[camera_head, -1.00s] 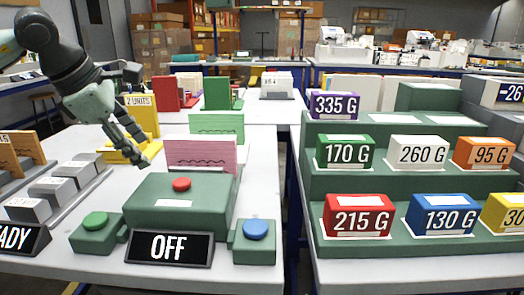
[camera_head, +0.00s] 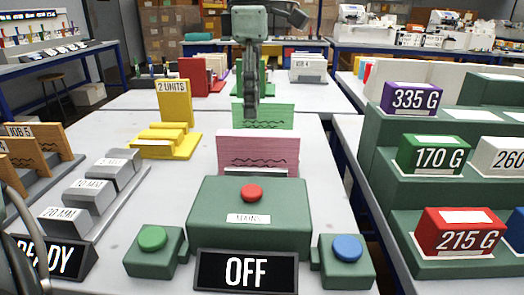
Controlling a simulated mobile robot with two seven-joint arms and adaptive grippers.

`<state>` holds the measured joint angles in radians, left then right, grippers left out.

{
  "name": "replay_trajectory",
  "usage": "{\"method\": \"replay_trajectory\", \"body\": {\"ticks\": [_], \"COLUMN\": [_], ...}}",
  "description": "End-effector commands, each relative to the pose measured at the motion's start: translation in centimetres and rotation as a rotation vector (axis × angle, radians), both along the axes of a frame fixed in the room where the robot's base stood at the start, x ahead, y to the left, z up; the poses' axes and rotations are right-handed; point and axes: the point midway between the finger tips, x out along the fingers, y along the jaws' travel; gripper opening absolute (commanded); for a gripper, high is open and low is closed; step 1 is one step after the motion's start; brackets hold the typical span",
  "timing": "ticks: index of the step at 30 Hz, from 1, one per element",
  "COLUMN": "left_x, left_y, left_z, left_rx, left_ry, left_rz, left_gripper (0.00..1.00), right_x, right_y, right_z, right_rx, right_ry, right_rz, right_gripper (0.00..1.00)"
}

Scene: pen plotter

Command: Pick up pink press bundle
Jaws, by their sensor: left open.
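The pink press bundle (camera_head: 258,150) stands upright behind the green press box (camera_head: 250,212) with the red button, in the middle of the table. Its lower edge is hidden by the box. My right gripper is not seen.
A black OFF sign (camera_head: 247,271), a green button (camera_head: 152,238) and a blue button (camera_head: 347,248) stand in front. A yellow 2 UNITS stand (camera_head: 174,104) is left of the bundle. Labelled weight blocks fill green steps (camera_head: 395,185) on the right.

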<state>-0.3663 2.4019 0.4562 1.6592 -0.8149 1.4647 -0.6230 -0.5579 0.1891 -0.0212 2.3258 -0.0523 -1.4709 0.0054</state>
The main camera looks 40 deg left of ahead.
Motion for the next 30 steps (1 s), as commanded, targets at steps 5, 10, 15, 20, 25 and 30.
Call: {"method": "replay_trajectory", "body": {"ticks": [5, 10, 15, 20, 25, 30], "left_x": [0.1, 0.3, 0.8, 0.8, 0.8, 0.8], "left_y": [-0.2, -0.4, -0.7, -0.7, -0.6, -0.6], "left_z": [-1.8, -3.7, -6.3, -7.6, -7.7, -7.7], "left_rx": [-0.002, -0.001, -0.002, -0.002, -0.001, -0.001], "left_ry": [0.006, 0.005, 0.005, 0.001, 0.000, 0.000], "left_rz": [-0.003, -0.003, -0.002, -0.001, -0.001, 0.000], "left_gripper": [0.52, 0.52, 0.52, 0.52, 0.52, 0.38], "right_x": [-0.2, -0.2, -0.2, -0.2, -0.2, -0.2], "right_y": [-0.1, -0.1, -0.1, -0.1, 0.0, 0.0], "right_z": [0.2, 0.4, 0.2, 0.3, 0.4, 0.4], "right_rx": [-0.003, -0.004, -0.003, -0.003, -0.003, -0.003], "right_ry": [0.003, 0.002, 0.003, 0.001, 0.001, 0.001], "right_rz": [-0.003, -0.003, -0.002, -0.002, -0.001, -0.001], "right_gripper": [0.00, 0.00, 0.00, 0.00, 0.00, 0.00]}}
